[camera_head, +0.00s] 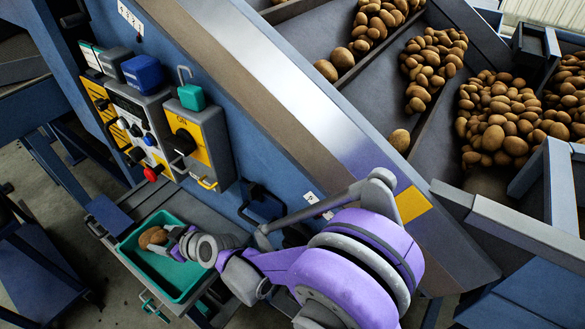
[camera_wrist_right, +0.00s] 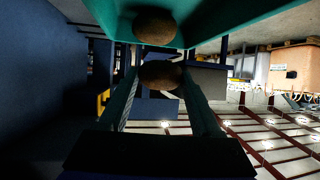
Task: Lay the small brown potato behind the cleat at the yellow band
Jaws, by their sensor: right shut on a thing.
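My right gripper (camera_head: 172,241) reaches into a teal tray (camera_head: 132,262) low on the left in the head view. In the right wrist view it (camera_wrist_right: 160,78) is shut on a small brown potato (camera_wrist_right: 160,75), held between its fingertips. A second brown potato (camera_wrist_right: 154,26) lies beyond, against the teal tray. In the head view a brown potato (camera_head: 152,237) shows at the fingertips; I cannot clearly separate the two there. The yellow band (camera_head: 412,204) is on the machine's edge, right of my arm. A dark cleat (camera_head: 437,112) crosses the belt above it. My left gripper is not in view.
A single potato (camera_head: 399,140) lies on the belt near the metal side rail (camera_head: 300,90). Heaps of potatoes (camera_head: 500,118) fill the lanes between cleats. A control box (camera_head: 197,140) with knobs stands above the tray on the blue machine wall.

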